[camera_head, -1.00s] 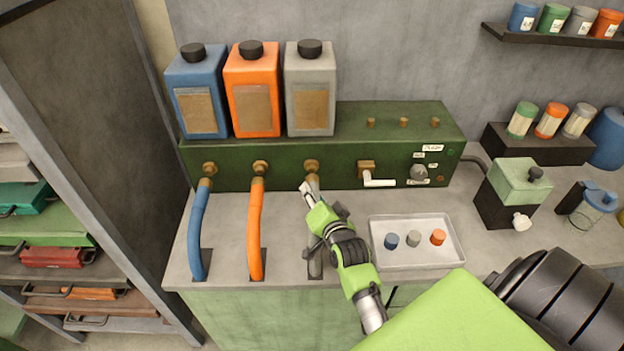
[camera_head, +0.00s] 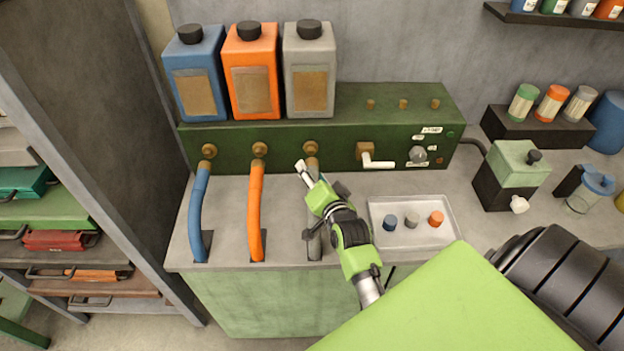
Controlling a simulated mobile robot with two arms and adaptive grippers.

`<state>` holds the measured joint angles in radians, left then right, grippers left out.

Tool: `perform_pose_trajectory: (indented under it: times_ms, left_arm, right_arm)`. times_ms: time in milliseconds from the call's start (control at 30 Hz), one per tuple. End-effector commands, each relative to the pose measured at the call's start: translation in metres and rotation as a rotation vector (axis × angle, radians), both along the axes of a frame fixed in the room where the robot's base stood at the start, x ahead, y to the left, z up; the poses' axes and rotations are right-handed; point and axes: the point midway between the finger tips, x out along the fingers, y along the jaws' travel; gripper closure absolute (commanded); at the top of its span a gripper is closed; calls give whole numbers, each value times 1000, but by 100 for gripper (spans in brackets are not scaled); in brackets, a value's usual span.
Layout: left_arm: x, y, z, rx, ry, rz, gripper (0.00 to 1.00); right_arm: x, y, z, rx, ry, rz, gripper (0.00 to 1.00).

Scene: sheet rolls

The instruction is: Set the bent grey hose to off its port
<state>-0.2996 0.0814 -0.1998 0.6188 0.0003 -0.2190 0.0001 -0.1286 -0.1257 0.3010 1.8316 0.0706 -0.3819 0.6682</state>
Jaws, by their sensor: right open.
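The bent grey hose (camera_head: 314,246) hangs below the third brass port (camera_head: 311,149) on the green block. Its top is close under the port, and its lower end meets the counter. My right gripper (camera_head: 304,168) is open at the hose's upper end, just below the port. The fingers and wrist cover the hose's middle, so I cannot tell whether a finger touches it. My left gripper is not in view.
The orange hose (camera_head: 256,210) and blue hose (camera_head: 196,212) run down on the left. A white lever (camera_head: 378,164) sticks out to the right of the grey hose's port. A tray (camera_head: 385,244) with small caps lies right of my gripper. Bottles (camera_head: 310,70) stand above.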

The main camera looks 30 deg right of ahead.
Motion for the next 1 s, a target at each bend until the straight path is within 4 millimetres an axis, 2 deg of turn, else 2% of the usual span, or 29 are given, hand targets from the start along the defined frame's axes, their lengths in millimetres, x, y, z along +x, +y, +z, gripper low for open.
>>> perform_pose_trajectory:
  times_ms: [33,200,300,400,567,1000]
  left_arm:
    - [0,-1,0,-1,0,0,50]
    - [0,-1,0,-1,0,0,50]
    - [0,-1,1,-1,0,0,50]
    - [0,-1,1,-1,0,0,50]
    - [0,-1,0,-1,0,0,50]
    - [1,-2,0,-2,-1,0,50]
  right_arm:
    - [0,0,13,-2,-9,-1,59]
    - [1,1,52,-4,-19,0,59]
    - [2,1,69,-4,-20,1,59]
    - [1,2,78,-2,-13,1,59]
    - [-1,2,83,-1,-7,1,59]
    - [-1,1,81,0,-2,1,59]
